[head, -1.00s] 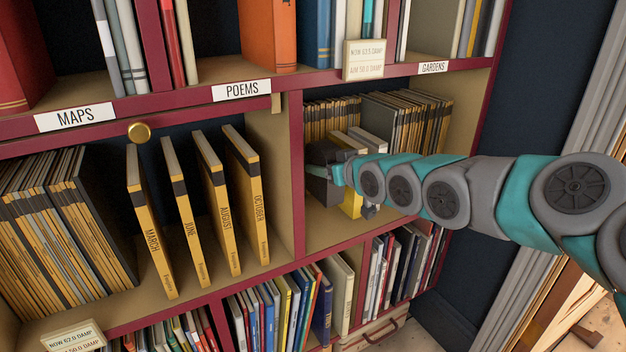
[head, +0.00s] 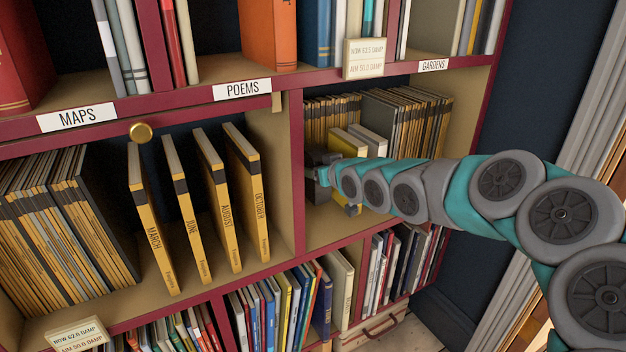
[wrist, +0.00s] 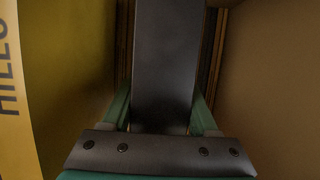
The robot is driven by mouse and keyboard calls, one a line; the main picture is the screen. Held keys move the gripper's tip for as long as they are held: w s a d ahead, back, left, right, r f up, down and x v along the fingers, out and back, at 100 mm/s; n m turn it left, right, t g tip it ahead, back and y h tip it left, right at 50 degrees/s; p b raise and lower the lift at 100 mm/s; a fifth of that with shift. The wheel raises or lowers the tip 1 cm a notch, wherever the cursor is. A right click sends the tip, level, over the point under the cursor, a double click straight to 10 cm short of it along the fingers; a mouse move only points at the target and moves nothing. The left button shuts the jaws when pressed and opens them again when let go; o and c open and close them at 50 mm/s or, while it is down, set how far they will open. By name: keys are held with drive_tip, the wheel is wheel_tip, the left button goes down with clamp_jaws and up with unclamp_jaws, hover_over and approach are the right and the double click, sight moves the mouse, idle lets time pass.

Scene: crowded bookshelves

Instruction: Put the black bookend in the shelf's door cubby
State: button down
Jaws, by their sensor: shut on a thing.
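The black bookend (wrist: 167,60) shows in the wrist view as a flat dark upright plate between my fingers. My gripper (wrist: 162,112) is shut on it. In the head view my gripper (head: 322,176) is inside the right-hand cubby (head: 298,190), below the GARDENS label, close to the divider on the left. A dark part of the bookend (head: 317,191) shows there; my gripper and arm hide much of the rest. I cannot tell whether it touches the cubby floor.
Yellow and pale books (head: 350,141) stand just behind my arm, with dark-backed magazines (head: 410,115) beyond. A yellow surface (wrist: 75,70) is close on the left in the wrist view, a tan wall (wrist: 265,80) on the right. The left cubby holds several spaced yellow volumes (head: 152,225).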

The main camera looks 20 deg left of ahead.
wheel_tip(320, 180, down, 3)
drive_tip(key=shift+r, duration=0.1)
drive_tip(key=shift+w+a+f, duration=0.15)
drive_tip(key=shift+f, duration=0.05)
drive_tip(key=shift+c, duration=0.8)
unclamp_jaws()
drive_tip(key=shift+f, duration=0.15)
drive_tip(key=b+v, duration=0.1)
drive_tip(key=v, duration=1.1)
